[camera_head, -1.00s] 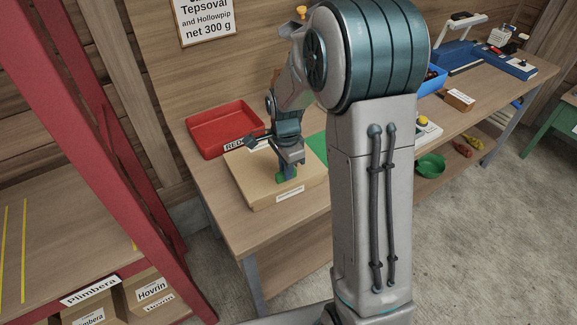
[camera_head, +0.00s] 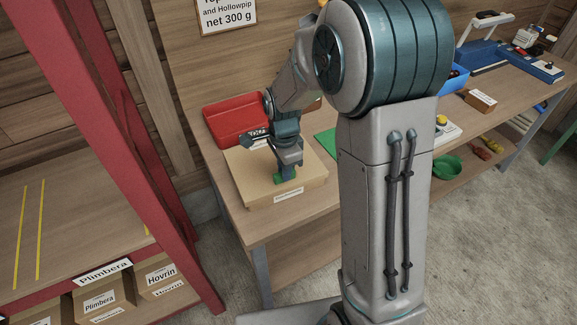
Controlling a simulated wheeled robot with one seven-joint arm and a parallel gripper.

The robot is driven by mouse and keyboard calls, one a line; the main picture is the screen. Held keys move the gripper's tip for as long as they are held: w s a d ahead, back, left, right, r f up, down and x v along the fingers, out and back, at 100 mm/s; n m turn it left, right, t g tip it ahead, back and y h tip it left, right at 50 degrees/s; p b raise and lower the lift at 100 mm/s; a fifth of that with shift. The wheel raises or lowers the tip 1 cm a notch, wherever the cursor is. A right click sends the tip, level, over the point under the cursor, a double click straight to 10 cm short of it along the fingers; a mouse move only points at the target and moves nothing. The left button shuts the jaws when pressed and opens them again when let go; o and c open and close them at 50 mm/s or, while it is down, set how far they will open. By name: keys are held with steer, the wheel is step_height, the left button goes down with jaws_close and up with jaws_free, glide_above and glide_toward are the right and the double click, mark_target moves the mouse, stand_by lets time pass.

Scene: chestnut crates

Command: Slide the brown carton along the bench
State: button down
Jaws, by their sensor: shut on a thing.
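The brown carton (camera_head: 248,185) lies flat and closed on the bench (camera_head: 258,230), near its left end, with a white label on its front side. My gripper (camera_head: 285,178) points down at the carton's top, right of its middle. It is shut on a small green thing (camera_head: 279,179), which sits at or just above the carton's top. The fingers partly hide it, so I cannot tell whether it touches the carton.
A red tray (camera_head: 237,122) stands behind the carton against the wall. A green mat (camera_head: 326,143) lies to its right, partly behind my arm. A small brown box (camera_head: 477,101) stands farther right. A red-framed shelf (camera_head: 90,250) stands at the left.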

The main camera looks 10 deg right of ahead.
steer(key=shift+s+a, duration=0.3)
steer(key=shift+a, duration=0.3)
steer(key=shift+s+a, duration=0.25)
steer(key=shift+a, duration=0.35)
steer(key=c, duration=1.3)
jaws_free()
step_height(320, 180, up, 14)
steer(key=b, duration=0.1)
steer(key=s+d+f+n+t, duration=0.1)
steer(key=s+d+n, duration=0.3)
steer(key=s+n, duration=0.3)
steer(key=s+d+f+n+t, duration=0.1)
steer(key=s+d+n, duration=0.3)
steer(key=s+n, duration=0.4)
steer(key=s+t, duration=0.1)
steer(key=s, duration=0.1)
steer(key=shift+s, duration=0.3)
